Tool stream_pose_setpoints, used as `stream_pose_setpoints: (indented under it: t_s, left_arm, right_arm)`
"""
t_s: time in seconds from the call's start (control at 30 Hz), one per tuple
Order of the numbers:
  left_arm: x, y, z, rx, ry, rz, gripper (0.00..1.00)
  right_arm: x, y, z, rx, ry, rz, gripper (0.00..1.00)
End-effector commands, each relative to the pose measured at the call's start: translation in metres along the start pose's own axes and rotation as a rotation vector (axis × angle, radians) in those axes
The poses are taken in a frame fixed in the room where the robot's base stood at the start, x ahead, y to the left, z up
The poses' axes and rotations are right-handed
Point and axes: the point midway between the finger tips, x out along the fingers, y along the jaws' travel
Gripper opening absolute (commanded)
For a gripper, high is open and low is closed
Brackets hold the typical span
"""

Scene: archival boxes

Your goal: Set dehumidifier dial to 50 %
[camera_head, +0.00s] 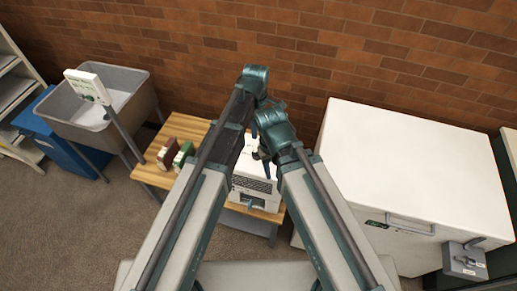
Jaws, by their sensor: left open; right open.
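The dehumidifier (258,186) appears to be the white box with a dark grille, standing on the wooden bench between my two arms. My arms cover much of its top and sides, and I cannot make out its dial or any setting. My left gripper (255,131) is over the back of the white box, open and mostly hidden by the arm joints. My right gripper (264,156) is just lower, above the box's top, open with nothing seen in it. I cannot tell whether either gripper touches the box.
The wooden bench (150,175) also carries red and green items (176,154) at left. A grey sink (126,84) with a white sign (88,86) and a blue cabinet (62,130) stand farther left. A large white chest (410,160) stands at right. A brick wall closes the back.

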Motion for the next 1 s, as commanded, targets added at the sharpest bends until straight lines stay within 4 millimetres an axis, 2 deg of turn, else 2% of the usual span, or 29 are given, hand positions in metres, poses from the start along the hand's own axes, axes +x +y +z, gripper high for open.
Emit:
stream_pose_setpoints:
  t_s: [0.27,1.0]
  left_arm:
    - [0.021,0.0,0.0,0.002,0.0,0.0,0.45]
    - [0.122,0.0,0.0,0.002,0.0,0.0,0.45]
  right_arm:
    - [0.021,-0.002,-0.001,-0.004,0.0,0.001,0.47]
    - [0.121,-0.011,-0.007,-0.007,0.0,0.002,0.47]
